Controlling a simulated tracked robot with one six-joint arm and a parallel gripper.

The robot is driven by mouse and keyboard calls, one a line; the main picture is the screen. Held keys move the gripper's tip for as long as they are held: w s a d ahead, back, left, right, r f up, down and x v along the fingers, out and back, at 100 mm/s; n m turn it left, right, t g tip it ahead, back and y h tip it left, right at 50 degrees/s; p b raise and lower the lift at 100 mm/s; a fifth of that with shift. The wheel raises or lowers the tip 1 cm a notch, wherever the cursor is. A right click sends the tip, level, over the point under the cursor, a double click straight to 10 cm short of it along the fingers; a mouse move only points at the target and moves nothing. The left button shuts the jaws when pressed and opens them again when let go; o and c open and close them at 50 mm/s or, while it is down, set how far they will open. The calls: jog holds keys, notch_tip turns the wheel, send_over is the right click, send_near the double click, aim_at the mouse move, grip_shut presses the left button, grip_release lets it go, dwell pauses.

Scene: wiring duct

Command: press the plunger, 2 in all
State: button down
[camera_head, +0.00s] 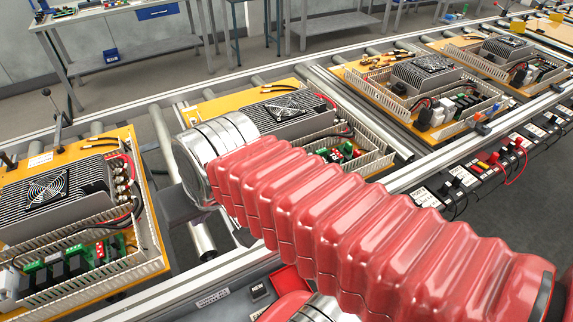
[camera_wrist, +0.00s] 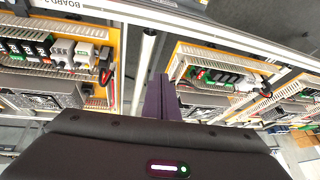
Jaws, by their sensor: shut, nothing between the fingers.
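I cannot pick out a plunger for certain in either view. My gripper (camera_wrist: 160,98) shows in the wrist view as dark purple fingers, shut together with nothing between them. The fingers point over the gap between two wiring boards on the conveyor. In the head view my red-sleeved arm crosses the middle and its metal wrist covers part of the middle board (camera_head: 288,90); the fingers are hidden there.
Orange boards with finned fan units, white ducts and wiring lie on the roller conveyor; one is the left board (camera_head: 148,190), another the right board (camera_head: 350,75). A thin black-knobbed lever (camera_head: 55,110) stands at the far rail. Terminal blocks (camera_head: 440,192) line the near rail.

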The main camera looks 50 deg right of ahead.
jog(key=w+d+f+m+t+y, duration=0.1)
jog(key=w+d+f+m, duration=0.1)
jog(key=w+d+m, duration=0.75)
jog(key=w+d+f+m+t, duration=0.1)
jog(key=w+d+m, duration=0.3)
jog(key=m, duration=1.1)
jog(key=s+d+f+m+h, duration=0.1)
jog(key=d+f+m, duration=0.2)
jog(key=d+m, duration=0.7)
jog(key=s+d+f+m+t+h, duration=0.1)
jog(key=d+f+m+h, duration=0.1)
jog(key=d+m, duration=0.8)
jog(key=d+f, duration=0.1)
jog(key=d, duration=0.1)
jog(key=shift+d+f, duration=0.15)
jog(key=shift+d, duration=0.25)
jog(key=shift+s+f+m, duration=0.1)
jog(key=shift+f+m, duration=0.05)
jog(key=shift+m, duration=0.1)
jog(key=shift+f, duration=4.25)
